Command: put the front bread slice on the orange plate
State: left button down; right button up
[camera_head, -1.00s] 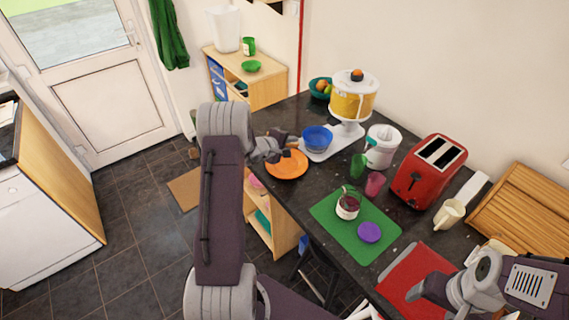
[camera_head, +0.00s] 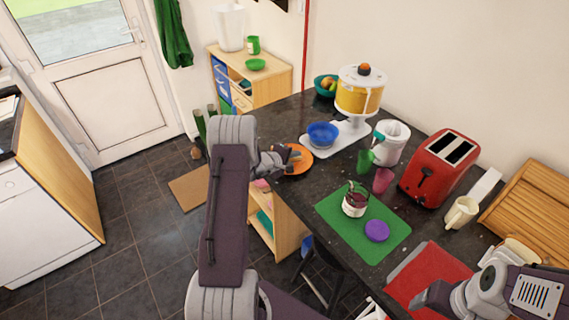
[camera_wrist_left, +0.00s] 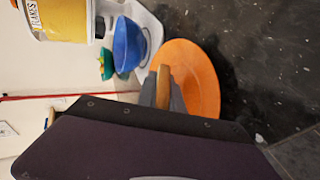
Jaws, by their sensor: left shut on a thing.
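The orange plate (camera_head: 302,168) lies on the dark counter near its left edge. It also shows in the left wrist view (camera_wrist_left: 200,75). My left gripper (camera_head: 293,158) is over the plate and partly hides it. It is shut on a tan bread slice (camera_wrist_left: 163,88), seen edge-on in the left wrist view, at the plate's near side in that view. I cannot tell whether the slice touches the plate. My right gripper (camera_head: 425,299) is low over the red mat at the right; its fingers are not clear.
A blue bowl (camera_head: 322,134) on a white dispenser base stands close behind the plate. A green mat (camera_head: 335,215) holds a jar (camera_head: 355,201) and a purple lid (camera_head: 377,230). Green and pink cups, a red toaster (camera_head: 440,167) and a cream mug (camera_head: 461,212) stand further right.

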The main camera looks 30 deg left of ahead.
pick_arm(q)
jog(key=c, duration=1.6)
grip_release()
jog(key=shift+s, duration=0.1)
jog(key=v, duration=0.8)
pick_arm(e)
jog(key=shift+f, duration=0.2)
pick_arm(q)
jog(key=s+r, duration=0.1)
jog(key=r, duration=0.1)
jog(key=r+p, duration=0.1)
jog(key=r, duration=0.2)
jog(key=s+r+p, duration=0.1)
jog(key=r, duration=0.1)
jog(key=shift+s+a+r, duration=0.2)
jog(key=shift+s+r, duration=0.05)
jog(key=shift+s, duration=0.1)
pick_arm(e)
notch_tip(320, 180, up, 3)
